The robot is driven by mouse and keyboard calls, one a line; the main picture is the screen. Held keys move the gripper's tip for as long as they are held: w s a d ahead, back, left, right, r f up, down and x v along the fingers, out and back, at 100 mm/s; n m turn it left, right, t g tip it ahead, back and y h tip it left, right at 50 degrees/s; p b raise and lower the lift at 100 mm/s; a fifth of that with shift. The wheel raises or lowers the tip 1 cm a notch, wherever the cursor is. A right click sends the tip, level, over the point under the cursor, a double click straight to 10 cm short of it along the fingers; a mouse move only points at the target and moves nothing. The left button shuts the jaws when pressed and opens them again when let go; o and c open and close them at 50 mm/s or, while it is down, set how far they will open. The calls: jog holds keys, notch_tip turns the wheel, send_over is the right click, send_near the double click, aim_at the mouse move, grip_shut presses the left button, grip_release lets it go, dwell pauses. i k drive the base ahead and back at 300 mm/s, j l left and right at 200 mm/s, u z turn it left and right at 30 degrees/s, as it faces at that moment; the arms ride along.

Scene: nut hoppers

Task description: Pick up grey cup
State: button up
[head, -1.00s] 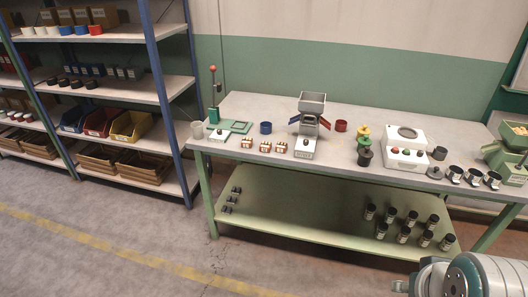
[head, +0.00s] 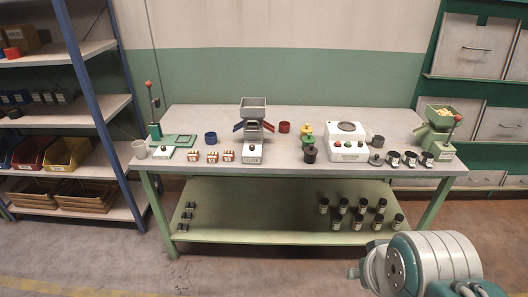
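A darker grey cup-like container (head: 377,141) stands towards the bench's right side, beside a white machine. A part of my arm shows at the bottom right, well away from both cups. My gripper's fingers do not show, so I cannot see whether they are open or shut.
A hopper (head: 253,130) stands mid-bench, with blue (head: 210,138) and red (head: 284,127) cups beside it. A white machine (head: 347,141) and a green nut hopper (head: 436,128) stand to the right. Shelving (head: 98,100) is at left. The floor in front is clear.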

aim_at(378, 142)
jog(key=i+l, duration=0.9)
jog(key=i, duration=0.15)
jog(key=i+l, duration=0.9)
jog(key=i, duration=0.15)
